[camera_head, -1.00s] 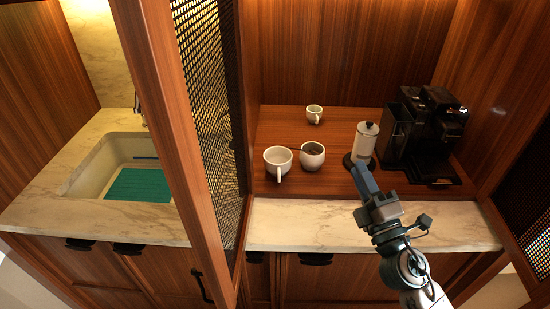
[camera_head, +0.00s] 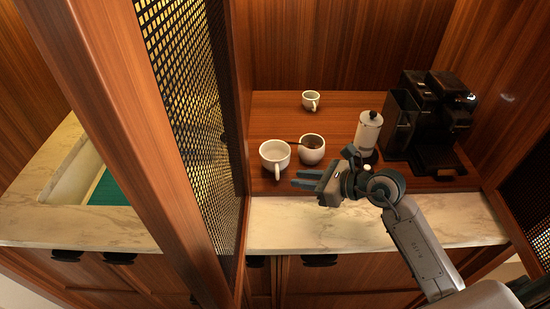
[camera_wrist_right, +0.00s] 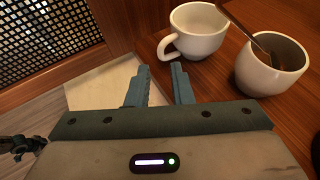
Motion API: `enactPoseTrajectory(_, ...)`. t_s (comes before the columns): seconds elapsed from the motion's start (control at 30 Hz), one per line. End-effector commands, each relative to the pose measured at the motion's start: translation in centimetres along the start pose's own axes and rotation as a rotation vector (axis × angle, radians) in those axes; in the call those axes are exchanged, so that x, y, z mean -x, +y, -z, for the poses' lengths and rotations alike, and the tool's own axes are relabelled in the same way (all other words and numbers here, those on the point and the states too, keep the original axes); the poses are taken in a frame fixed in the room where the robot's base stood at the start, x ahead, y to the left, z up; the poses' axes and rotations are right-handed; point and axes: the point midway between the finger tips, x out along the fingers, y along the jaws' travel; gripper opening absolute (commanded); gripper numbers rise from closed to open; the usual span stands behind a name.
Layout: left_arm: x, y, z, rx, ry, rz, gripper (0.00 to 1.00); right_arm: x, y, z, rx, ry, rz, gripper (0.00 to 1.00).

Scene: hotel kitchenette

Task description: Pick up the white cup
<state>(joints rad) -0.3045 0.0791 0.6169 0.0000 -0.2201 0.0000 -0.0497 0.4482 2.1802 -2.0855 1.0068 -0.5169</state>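A white cup (camera_head: 268,152) stands upright on the wooden shelf at the left, its handle toward the front. It also shows in the right wrist view (camera_wrist_right: 203,38), beyond the fingertips, handle at its left. A smaller white cup (camera_head: 309,103) stands at the back of the shelf. My right gripper (camera_head: 294,179) is just to the front right of the larger cup, fingers pointing left. In the right wrist view its fingers (camera_wrist_right: 158,80) are apart with nothing between them, and they do not touch the cup. My left gripper is out of view.
A French press (camera_head: 369,132) and a black coffee machine (camera_head: 430,120) stand at the right. A mesh-panelled partition (camera_head: 195,110) rises at the left. The marble front edge (camera_head: 290,228) is clear.

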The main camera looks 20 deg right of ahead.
Motion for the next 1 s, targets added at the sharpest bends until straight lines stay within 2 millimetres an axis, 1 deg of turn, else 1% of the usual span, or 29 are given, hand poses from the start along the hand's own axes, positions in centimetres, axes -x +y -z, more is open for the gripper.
enactPoseTrajectory(0.2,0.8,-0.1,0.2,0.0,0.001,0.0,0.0,-2.2,0.0,-0.2,-0.004,-0.003,-0.001,0.2)
enactPoseTrajectory(0.47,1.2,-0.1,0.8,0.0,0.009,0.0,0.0,-3.3,0.0,-0.1,-0.003,-0.001,-0.001,0.2)
enactPoseTrajectory(0.57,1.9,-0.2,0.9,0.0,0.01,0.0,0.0,-4.1,0.0,-0.2,-0.007,-0.002,-0.002,0.2)
enactPoseTrajectory(0.73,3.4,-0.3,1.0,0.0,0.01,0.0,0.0,-6.2,0.0,-0.2,-0.008,-0.003,-0.003,0.2)
enactPoseTrajectory(0.83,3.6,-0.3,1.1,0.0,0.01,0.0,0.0,-7.4,0.0,0.0,-0.006,-0.003,-0.002,0.2)
enactPoseTrajectory(1.0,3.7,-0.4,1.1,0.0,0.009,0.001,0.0,-8.2,0.0,0.2,-0.003,-0.001,-0.001,0.2)
